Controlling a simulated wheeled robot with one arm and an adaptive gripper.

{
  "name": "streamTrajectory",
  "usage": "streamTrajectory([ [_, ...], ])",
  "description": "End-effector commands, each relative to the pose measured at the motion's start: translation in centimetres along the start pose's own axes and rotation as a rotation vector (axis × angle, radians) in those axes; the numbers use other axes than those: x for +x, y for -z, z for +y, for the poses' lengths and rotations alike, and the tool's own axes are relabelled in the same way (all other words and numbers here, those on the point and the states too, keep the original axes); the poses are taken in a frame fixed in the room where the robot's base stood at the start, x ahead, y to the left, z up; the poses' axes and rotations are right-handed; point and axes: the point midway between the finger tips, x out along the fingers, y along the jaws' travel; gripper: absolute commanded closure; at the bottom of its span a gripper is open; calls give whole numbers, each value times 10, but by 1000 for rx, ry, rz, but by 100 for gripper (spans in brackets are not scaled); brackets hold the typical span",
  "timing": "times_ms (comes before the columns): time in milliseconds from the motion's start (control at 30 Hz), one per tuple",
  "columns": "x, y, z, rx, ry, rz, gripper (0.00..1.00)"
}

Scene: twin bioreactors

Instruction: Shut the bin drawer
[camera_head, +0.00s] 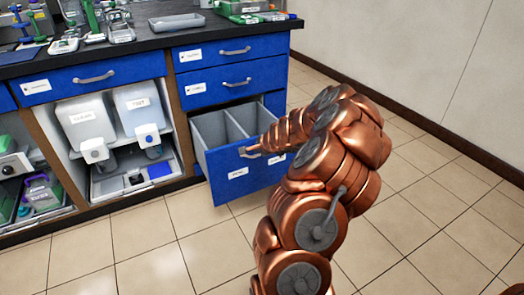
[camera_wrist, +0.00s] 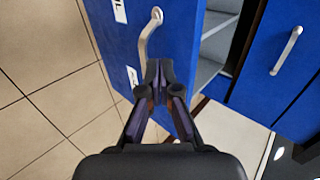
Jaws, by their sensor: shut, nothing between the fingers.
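The bin drawer is pulled out at the bottom of the blue cabinet, and its blue front (camera_head: 222,187) with two white labels faces me. Grey bins (camera_head: 212,131) sit inside it. In the wrist view the drawer front (camera_wrist: 186,38) stands tilted, with its curved silver handle (camera_wrist: 147,36) beside my fingertips. My gripper (camera_wrist: 159,70) is shut and empty, its tips close to the drawer front just by one end of the handle. I cannot tell whether they touch. In the head view my copper arm reaches to the drawer front and covers part of it.
Two closed blue drawers (camera_head: 228,83) lie above the open one. To the left are open shelves with white containers (camera_head: 87,122). The dark worktop (camera_head: 150,42) carries equipment and a grey tray (camera_head: 177,22). Tiled floor (camera_head: 420,200) is free to the right and in front.

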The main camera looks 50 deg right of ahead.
Motion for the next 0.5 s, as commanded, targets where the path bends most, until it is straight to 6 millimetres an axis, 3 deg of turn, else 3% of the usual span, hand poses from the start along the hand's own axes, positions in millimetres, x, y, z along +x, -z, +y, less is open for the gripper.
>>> streamTrajectory([
  [33, 10, -1, 2, -3, -3, -2, 100],
  [500, 31, 0, -23, -1, -2, -1, 100],
])
